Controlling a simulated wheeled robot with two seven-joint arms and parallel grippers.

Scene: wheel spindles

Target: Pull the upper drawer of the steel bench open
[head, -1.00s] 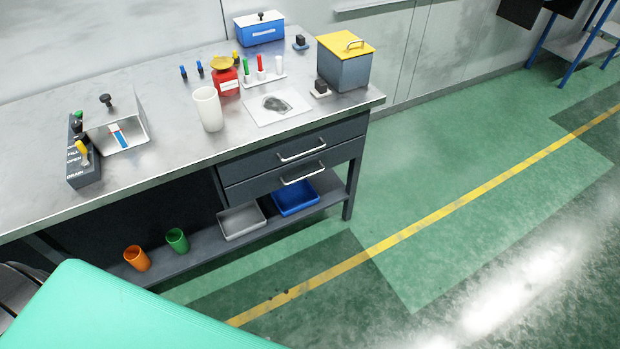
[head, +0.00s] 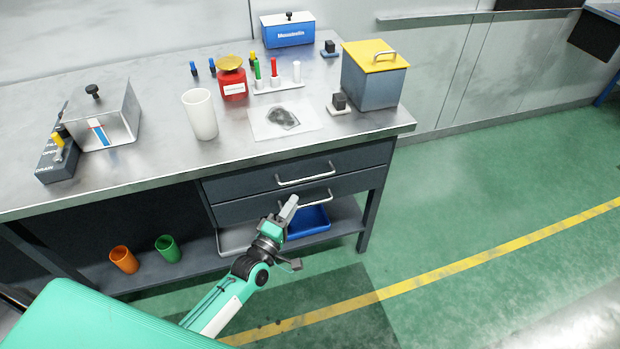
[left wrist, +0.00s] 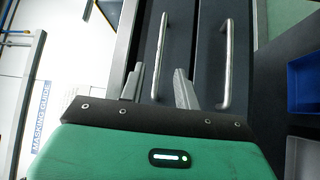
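The steel bench (head: 150,165) has two dark drawers at its right end, both shut. The upper drawer (head: 350,160) has a silver bar handle (head: 305,179); this handle also shows in the left wrist view (left wrist: 160,50). The lower drawer (head: 360,183) has a similar handle (left wrist: 227,65). My left gripper (head: 287,234) is open and empty, in front of the drawers and apart from them. In the left wrist view its fingers (left wrist: 158,75) point at the drawers, with the upper handle lined up between them. My right gripper is not in view.
A blue tray (head: 308,222) and a grey tray (head: 232,240) sit on the shelf below, beside green (head: 167,249) and orange (head: 123,260) cups. A white cup (head: 200,114) and a yellow-lidded box (head: 372,82) stand on top. Floor to the right is clear.

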